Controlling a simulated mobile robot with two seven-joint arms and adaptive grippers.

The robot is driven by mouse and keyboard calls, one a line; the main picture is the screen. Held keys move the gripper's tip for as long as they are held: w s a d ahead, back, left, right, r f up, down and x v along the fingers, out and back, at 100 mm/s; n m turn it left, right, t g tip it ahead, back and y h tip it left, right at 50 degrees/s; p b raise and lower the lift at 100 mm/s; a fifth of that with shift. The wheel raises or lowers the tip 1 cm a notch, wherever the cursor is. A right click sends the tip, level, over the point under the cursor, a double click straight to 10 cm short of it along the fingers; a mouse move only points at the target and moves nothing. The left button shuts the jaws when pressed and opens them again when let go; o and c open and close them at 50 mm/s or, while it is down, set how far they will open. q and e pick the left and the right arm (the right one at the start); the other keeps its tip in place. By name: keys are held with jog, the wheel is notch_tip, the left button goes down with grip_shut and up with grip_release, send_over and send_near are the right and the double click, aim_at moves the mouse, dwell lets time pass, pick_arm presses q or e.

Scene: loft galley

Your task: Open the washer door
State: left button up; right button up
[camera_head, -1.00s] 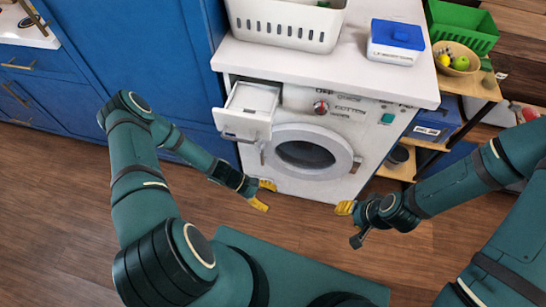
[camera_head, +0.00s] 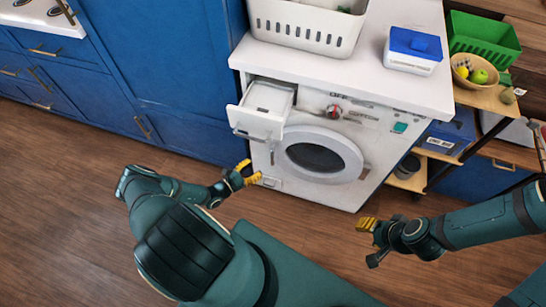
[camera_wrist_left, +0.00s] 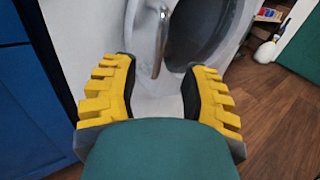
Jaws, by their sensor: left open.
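The white washer (camera_head: 300,190) stands under a white counter. Its round door (camera_head: 318,154) with a dark glass looks shut, and its detergent drawer (camera_head: 262,108) is pulled out. My left gripper (camera_head: 252,174), with yellow fingers, is open in front of the washer, left of the door. In the left wrist view, my open left gripper (camera_wrist_left: 158,95) faces a silver door handle (camera_wrist_left: 159,42) that stands between and beyond its fingertips. The dark door glass (camera_wrist_left: 195,35) is at upper right. My right gripper (camera_head: 368,236) is low, right of the washer and away from it; its opening is unclear.
A white basket (camera_head: 308,27) and a blue-lidded box (camera_head: 411,50) stand on the counter. Blue cabinets (camera_head: 165,70) are at left. A shelf (camera_head: 440,152) with a green crate (camera_head: 483,36) and a fruit bowl (camera_head: 468,70) is at right. The wood floor in front is clear.

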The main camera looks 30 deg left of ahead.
aim_at(272, 157)
pick_arm(q)
jog(key=b+x, duration=0.1)
jog(key=x, duration=0.8)
jog(key=shift+w+d, duration=0.15)
jog(key=shift+w, duration=0.05)
grip_shut()
